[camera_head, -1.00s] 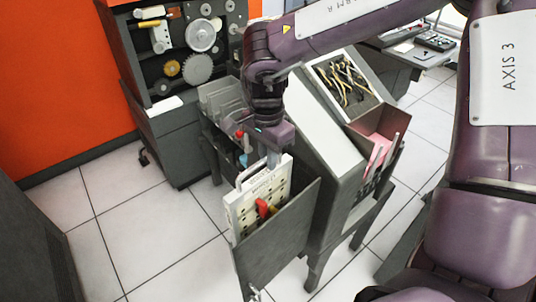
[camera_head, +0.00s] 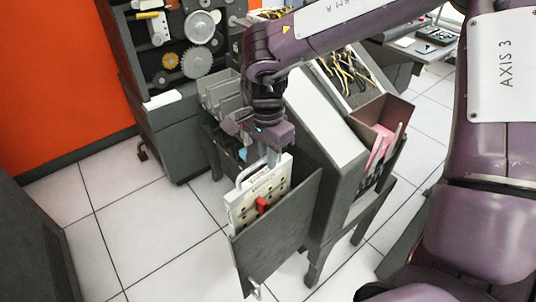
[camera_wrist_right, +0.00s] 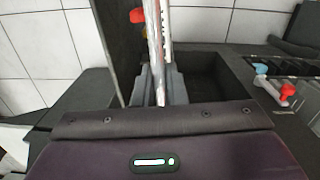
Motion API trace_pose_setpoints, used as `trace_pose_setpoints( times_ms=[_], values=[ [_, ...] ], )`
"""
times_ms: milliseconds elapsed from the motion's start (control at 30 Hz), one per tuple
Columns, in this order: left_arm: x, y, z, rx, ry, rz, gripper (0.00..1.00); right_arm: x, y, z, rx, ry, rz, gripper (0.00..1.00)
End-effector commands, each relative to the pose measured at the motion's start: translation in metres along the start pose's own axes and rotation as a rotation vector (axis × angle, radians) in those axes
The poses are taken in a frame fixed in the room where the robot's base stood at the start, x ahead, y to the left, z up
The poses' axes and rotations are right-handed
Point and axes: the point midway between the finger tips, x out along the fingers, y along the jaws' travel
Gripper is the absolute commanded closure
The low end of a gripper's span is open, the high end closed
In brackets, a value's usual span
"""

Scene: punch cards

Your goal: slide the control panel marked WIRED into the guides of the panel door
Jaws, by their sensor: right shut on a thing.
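The control panel (camera_head: 240,212) is a cream plate with a grey handle, rows of dark holes and a red plug; its marking is too small to read. My right gripper (camera_head: 272,158) is shut on its upper edge and holds it nearly upright. The panel door (camera_head: 280,235), a dark grey plate, stands open in front and hides the panel's lower part. In the right wrist view the panel (camera_wrist_right: 159,35) shows edge-on between my fingertips (camera_wrist_right: 158,88), beside the door (camera_wrist_right: 122,40). Whether the panel's edges sit in the guides is hidden. My left gripper is not in view.
The grey cabinet (camera_head: 320,120) stands right of the door, with a pink-card bin (camera_head: 380,145) and a tray of wires (camera_head: 348,75). A rack (camera_head: 222,95) is behind my gripper. A geared machine (camera_head: 180,45) stands at the back. White floor tiles are clear at left.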

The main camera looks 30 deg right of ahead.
Motion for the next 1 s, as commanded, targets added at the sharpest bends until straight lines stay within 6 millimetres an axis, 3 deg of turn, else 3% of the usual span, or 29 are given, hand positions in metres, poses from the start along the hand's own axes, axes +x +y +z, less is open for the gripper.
trace_pose_setpoints(
  times_ms=[1000],
  values=[
    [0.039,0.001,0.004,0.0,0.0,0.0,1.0,0.045,-0.003,0.0,-0.001,-0.001,-0.005,1.0]
  ],
)
